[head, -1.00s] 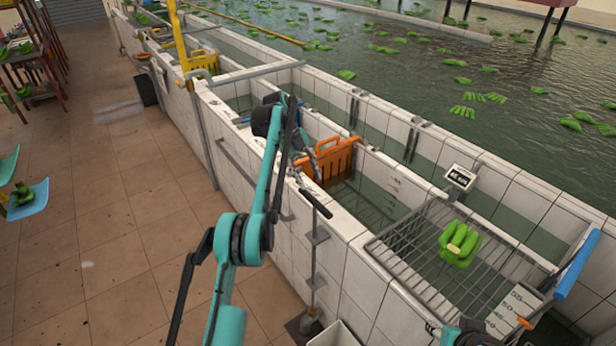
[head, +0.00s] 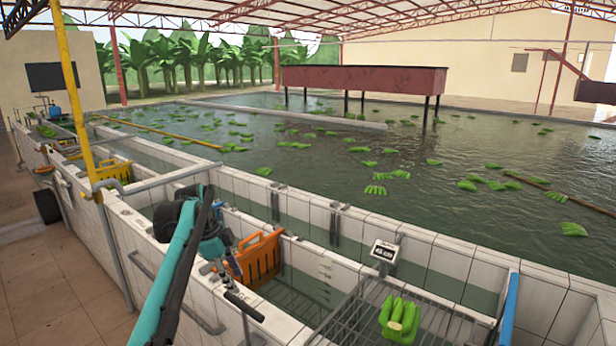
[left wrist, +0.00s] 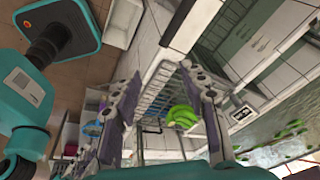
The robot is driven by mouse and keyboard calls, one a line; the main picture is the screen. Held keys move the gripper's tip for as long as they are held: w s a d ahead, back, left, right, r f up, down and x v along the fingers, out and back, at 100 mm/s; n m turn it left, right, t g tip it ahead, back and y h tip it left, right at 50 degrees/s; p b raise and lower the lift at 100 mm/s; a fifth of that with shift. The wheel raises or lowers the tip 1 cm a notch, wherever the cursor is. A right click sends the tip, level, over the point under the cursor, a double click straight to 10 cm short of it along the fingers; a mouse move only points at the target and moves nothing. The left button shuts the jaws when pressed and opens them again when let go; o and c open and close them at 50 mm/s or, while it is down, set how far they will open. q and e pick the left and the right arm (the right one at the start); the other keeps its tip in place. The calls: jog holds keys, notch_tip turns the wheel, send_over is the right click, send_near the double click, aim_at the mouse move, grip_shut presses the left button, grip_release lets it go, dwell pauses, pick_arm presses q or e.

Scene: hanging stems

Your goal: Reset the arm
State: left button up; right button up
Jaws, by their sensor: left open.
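My left arm comes in from the bottom left in the head view, over the edge of the tiled tanks. Its gripper (head: 214,256) is small and partly hidden by the wrist, in front of an orange crate (head: 262,256). In the left wrist view the two fingers (left wrist: 159,74) stand well apart with nothing between their tips. A green banana bunch (head: 399,318) lies on a wire rack (head: 345,322) at the lower right, apart from the gripper. The bunch also shows beyond the fingers in the left wrist view (left wrist: 182,117). My right gripper is not in view.
A small scale display (head: 384,251) stands behind the rack. A black-handled lever (head: 244,306) rises by the near tank wall. A yellow post (head: 78,95) and yellow crate (head: 114,173) are at the left. Many bananas float in the large pool (head: 330,160).

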pick_arm(q)
jog(key=s+f+n+t+y+b, duration=0.1)
jog(key=s+f+n+t+b, duration=0.1)
jog(key=s+f+n, duration=0.4)
jog(key=s+d+f+n+t+y+b, duration=0.1)
jog(key=s+f+n, duration=0.4)
jog(key=s, duration=1)
jog(key=s+d+f+n+t+y+b, duration=0.1)
jog(key=s+f+n+t+b, duration=0.2)
jog(key=s+f+n+b, duration=0.2)
jog(key=s+f+n, duration=0.1)
jog(key=s+f, duration=0.2)
jog(key=s, duration=0.3)
jog(key=shift+s+d+f+n, duration=0.2)
jog(key=shift+s+f+n, duration=0.05)
jog(key=shift+f+n, duration=0.05)
